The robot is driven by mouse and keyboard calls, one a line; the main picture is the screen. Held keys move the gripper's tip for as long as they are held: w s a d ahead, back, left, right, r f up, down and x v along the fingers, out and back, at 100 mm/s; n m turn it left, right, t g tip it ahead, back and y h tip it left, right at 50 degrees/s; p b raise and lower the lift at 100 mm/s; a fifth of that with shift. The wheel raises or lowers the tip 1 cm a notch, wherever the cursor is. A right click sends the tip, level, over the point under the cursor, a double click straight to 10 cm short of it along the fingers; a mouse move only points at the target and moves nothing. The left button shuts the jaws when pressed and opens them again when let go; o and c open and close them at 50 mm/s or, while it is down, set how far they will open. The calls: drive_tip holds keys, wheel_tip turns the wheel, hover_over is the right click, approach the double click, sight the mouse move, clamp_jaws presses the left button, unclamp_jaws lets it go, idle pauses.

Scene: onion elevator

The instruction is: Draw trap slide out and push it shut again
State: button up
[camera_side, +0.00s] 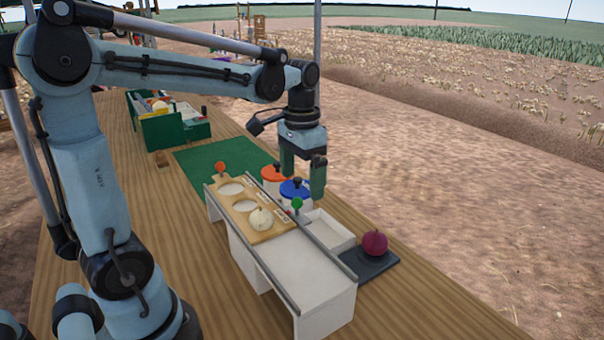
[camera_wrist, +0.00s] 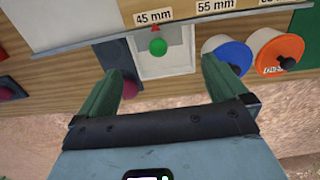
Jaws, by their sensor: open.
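The trap slide shows by its green knob (camera_side: 297,204), which stands at the far edge of the white trough (camera_side: 305,262). In the wrist view the green knob (camera_wrist: 157,47) lies between and beyond my fingertips, in front of the white open box and below the 45 mm label. The slide's plate is mostly hidden, and I cannot tell how far it is drawn. My gripper (camera_side: 303,182) is open and empty, pointing down above the knob. In the wrist view my gripper (camera_wrist: 163,72) has one green finger on each side of the knob, not visibly touching it.
A white open box (camera_side: 330,234) sits beyond the trough. Blue-lidded (camera_side: 295,190) and orange-lidded (camera_side: 273,173) containers stand left of it. A red onion (camera_side: 375,242) rests on a dark plate at right.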

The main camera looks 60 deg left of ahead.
sight(301, 202)
drive_tip(key=shift+f, duration=3.3)
drive_tip(key=c, duration=1.1)
drive_tip(key=shift+w, duration=4.25)
